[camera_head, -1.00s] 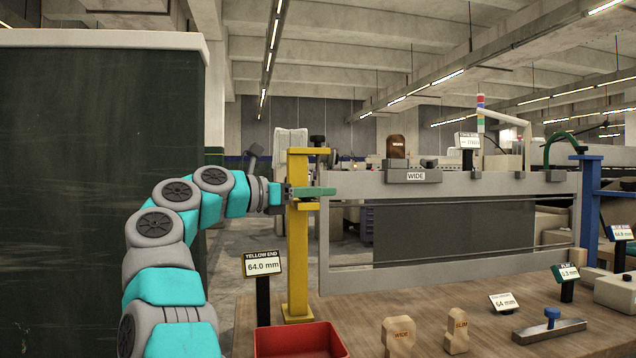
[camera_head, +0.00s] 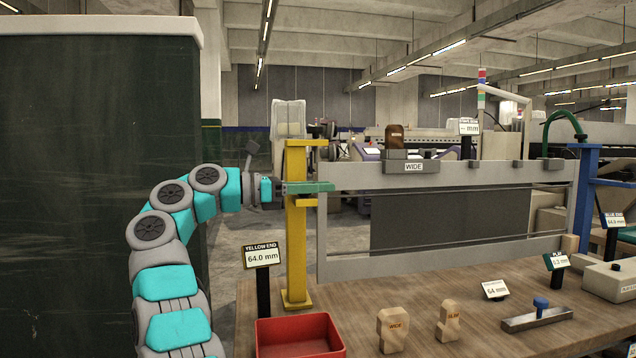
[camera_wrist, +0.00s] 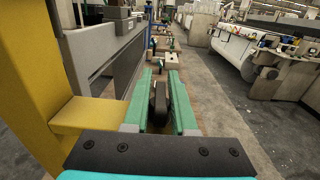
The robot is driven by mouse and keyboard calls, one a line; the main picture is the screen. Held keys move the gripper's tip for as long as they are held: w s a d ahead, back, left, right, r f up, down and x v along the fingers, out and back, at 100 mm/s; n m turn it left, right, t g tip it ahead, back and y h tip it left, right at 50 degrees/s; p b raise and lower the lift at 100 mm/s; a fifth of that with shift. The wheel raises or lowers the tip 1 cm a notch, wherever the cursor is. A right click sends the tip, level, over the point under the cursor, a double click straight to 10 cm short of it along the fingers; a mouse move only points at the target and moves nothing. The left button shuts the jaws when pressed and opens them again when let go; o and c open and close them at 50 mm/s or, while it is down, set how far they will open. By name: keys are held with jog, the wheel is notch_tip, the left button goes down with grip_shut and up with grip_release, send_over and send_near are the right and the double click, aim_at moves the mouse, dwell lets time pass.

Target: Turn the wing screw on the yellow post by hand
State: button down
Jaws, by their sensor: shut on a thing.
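The yellow post (camera_head: 297,255) stands at the left end of the grey loom frame, with a short arm at its top and a bracket lower down. My gripper (camera_head: 328,187) reaches across the post from the left, just above the bracket. In the wrist view, its two green fingers (camera_wrist: 159,76) are shut on a dark upright piece (camera_wrist: 160,104), which looks like the wing screw. The post and its bracket (camera_wrist: 92,113) are to the left of the fingers there. The fingers hide the wing screw in the head view.
The grey frame (camera_head: 345,265) spans rightwards to the blue post (camera_head: 587,200). A sign (camera_head: 263,255) reads "YELLOW END 64.0 mm". A red tray (camera_head: 300,336), two wooden gauges (camera_head: 392,328) (camera_head: 449,320) and a blue-knobbed tool (camera_head: 540,315) are on the table.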

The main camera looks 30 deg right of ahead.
jog(key=shift+r, duration=0.1)
dwell(0.3)
jog(key=c, duration=0.9)
grip_release()
jog(key=shift+d, duration=0.1)
